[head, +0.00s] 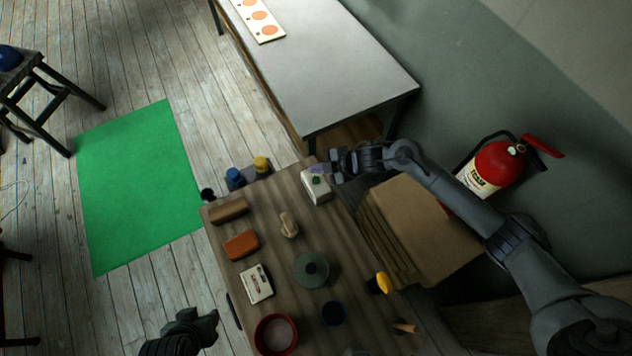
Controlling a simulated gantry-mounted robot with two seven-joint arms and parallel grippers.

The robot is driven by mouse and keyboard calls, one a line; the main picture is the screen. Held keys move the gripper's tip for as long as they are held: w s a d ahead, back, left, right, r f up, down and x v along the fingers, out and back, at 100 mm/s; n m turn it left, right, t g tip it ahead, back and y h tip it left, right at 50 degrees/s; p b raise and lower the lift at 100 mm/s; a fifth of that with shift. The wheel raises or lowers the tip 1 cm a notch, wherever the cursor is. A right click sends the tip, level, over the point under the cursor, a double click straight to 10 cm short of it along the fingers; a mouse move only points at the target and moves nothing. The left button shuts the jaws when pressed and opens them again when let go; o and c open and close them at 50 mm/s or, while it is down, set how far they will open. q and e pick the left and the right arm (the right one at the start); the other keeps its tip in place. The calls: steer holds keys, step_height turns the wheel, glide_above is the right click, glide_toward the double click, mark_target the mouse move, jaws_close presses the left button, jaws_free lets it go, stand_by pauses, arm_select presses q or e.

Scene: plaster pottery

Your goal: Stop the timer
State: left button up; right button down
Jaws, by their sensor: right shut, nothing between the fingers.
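The worktable (240,218) also holds an orange block (241,245), a white labelled box (256,284), a green disc (311,269), a red bowl (276,335) and a dark cup (333,314). Cardboard (425,230) stands right, below my right arm. A grey table (340,70) is behind.

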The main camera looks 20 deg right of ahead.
mark_target(319, 181)
step_height(319, 181, down, 4)
steer(key=shift+f+b, duration=0.1)
steer(key=shift+b, duration=1.05)
arm_select(q)
step_height(319, 181, down, 3)
steer(key=shift+d+f, duration=0.15)
steer(key=shift+f, duration=0.05)
stand_by(0.8)
arm_select(e)
steer(key=shift+f, duration=0.15)
arm_select(q)
steer(key=shift+f, duration=0.2)
arm_select(e)
steer(key=shift+f, duration=0.3)
